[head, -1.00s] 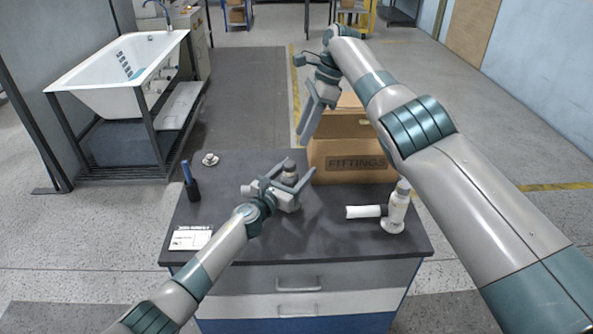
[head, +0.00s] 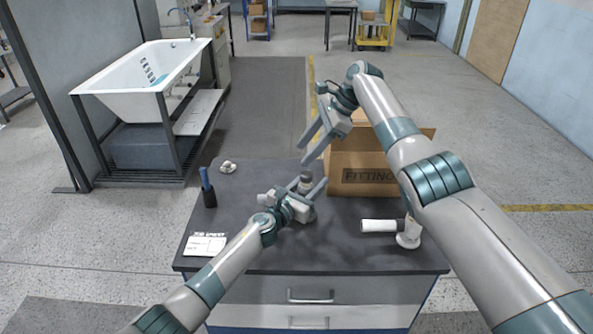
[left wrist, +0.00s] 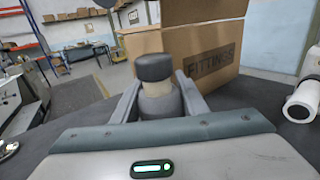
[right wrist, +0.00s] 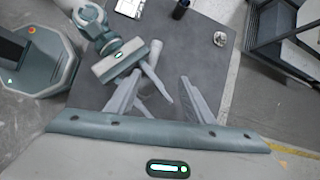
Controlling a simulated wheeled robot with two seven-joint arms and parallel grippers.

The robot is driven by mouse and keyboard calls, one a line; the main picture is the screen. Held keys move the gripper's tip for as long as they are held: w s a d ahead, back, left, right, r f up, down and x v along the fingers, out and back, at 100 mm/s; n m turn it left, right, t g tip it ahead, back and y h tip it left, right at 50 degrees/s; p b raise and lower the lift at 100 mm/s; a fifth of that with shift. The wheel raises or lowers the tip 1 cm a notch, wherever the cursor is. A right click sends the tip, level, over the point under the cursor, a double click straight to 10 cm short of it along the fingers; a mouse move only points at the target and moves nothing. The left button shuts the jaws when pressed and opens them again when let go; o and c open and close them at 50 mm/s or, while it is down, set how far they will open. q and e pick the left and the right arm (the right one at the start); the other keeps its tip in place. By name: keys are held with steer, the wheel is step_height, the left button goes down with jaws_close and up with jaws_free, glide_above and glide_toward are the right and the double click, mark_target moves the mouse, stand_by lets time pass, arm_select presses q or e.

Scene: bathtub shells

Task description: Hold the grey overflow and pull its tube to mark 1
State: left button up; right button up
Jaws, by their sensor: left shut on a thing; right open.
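The grey overflow (left wrist: 161,104) stands upright in the left wrist view, with a dark grey cap (left wrist: 154,67) above a pale band. My left gripper (head: 308,190) is shut on it, one finger on each side, low over the tabletop. In the head view its cap (head: 305,178) shows between the fingers. My right gripper (head: 304,155) is open and empty, above and slightly behind the overflow, fingers slanting down to the left. In the right wrist view its open fingers (right wrist: 160,78) point toward my left gripper. I cannot make out any mark on the tube.
A white fitting with a side tube (head: 380,226) is at right. A pen in a dark holder (head: 209,198), a white card (head: 206,244) and a small round part (head: 228,167) are at left.

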steer(key=shift+a+f+t+y, duration=0.4)
steer(key=shift+a+f+y, duration=0.45)
steer(key=shift+y, duration=0.35)
steer(key=shift+a+f+t+y, duration=0.15)
steer(key=shift+t+y, duration=0.15)
steer(key=shift+y, duration=0.1)
steer(key=shift+d+f+t+y, duration=0.1)
steer(key=shift+d+t+y, duration=0.25)
steer(key=shift+t+y, duration=0.45)
steer(key=s+d+f+m+t+y, duration=0.1)
steer(key=m, duration=0.1)
steer(key=s+d+f+m+t+y, duration=0.1)
steer(key=f+m, duration=0.1)
steer(key=shift+s+d+f+t+y, duration=0.1)
steer(key=shift+s+d+t+y, duration=0.2)
steer(key=shift+s+t+y, duration=0.1)
steer(key=s+d+f+m+t+y, duration=0.1)
steer(key=s+d+f+m+t, duration=0.1)
steer(key=d+m, duration=0.3)
steer(key=shift+s+d+f+t, duration=0.25)
steer(key=shift+s+t, duration=0.3)
steer(key=shift+t, duration=0.35)
steer(key=shift+a, duration=0.1)
steer(key=x, duration=1.2)
steer(key=shift+c, duration=0.6)
